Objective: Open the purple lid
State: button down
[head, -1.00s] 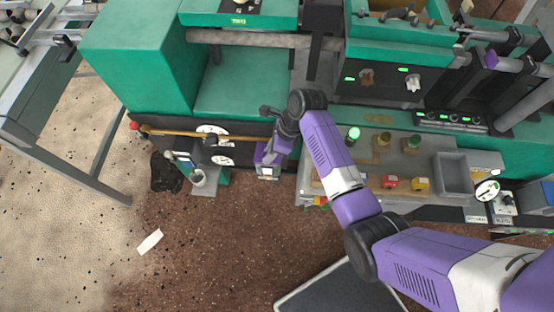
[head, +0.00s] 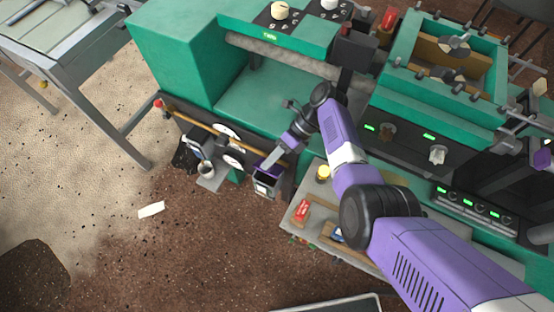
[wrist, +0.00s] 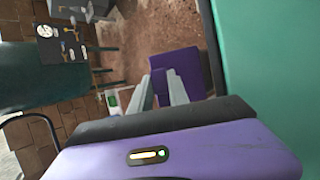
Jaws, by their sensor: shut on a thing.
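The purple lid (wrist: 188,70) shows as a flat square panel just beyond my fingertips in the wrist view. In the head view only a small purple part of the lid (head: 264,163) shows at the top of a small grey box (head: 265,187) on the machine's front. My gripper (wrist: 163,86) is shut on the purple lid, with its two grey fingers at the lid's near edge. In the head view my gripper (head: 272,160) reaches down to the box from the upper right. The fingers partly cover the lid, and its exact angle is hard to tell.
A wooden-coloured rod (head: 210,128) runs along the machine front just above the box. A grey worktop with a red object (head: 301,211) lies to the right. The brown floor in front is mostly open.

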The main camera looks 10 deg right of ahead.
dwell(0.5)
jog(key=c, duration=1.2)
grip_release()
jog(key=shift+c, duration=0.2)
